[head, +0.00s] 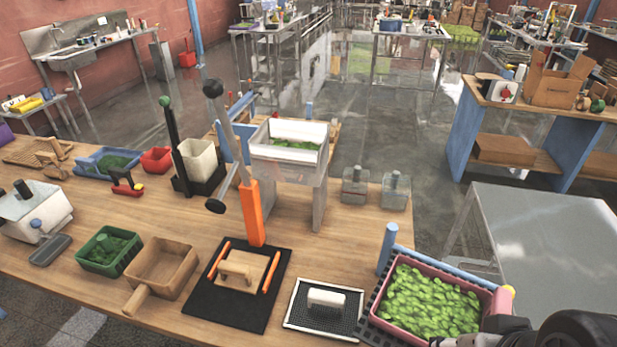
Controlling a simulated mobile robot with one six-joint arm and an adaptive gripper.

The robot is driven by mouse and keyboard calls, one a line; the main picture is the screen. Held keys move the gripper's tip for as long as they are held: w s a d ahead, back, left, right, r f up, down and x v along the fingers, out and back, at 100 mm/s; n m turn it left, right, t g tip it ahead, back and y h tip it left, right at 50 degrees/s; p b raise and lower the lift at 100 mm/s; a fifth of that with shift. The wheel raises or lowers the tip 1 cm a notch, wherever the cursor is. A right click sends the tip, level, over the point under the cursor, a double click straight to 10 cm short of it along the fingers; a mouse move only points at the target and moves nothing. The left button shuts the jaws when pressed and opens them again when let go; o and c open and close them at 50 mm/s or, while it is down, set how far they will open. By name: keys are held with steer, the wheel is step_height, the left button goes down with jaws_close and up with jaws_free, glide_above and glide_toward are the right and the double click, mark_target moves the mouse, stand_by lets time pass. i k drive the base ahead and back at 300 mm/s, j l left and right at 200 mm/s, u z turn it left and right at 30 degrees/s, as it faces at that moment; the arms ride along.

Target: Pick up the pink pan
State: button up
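The pink pan (452,273) is at the lower right of the head view, at the right end of the wooden table. It is a rectangular pink tray filled with green leaf-like pieces (425,300). A pink part with a yellow end (507,291) stands at its right corner. My arm comes in from the bottom right corner, and a dark part of my gripper (470,339) shows at the bottom edge, close to the pan's near right corner. The fingertips are cut off or hidden, so I cannot see whether they are open or touch the pan.
A black ribbed rack (366,330) and a blue rail (470,277) border the pan. Left of it are a black mesh tray (322,308), a black board (222,300) and an orange lever post (251,212). A metal table (560,235) stands to the right.

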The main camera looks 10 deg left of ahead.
mark_target(416, 302)
steer(key=u, duration=1.05)
steer(key=k+l+u, duration=0.2)
steer(key=l+u, duration=0.2)
steer(key=k+l+u, duration=0.25)
steer(key=u, duration=0.15)
steer(key=k+l+u, duration=0.4)
steer(key=k+l, duration=0.1)
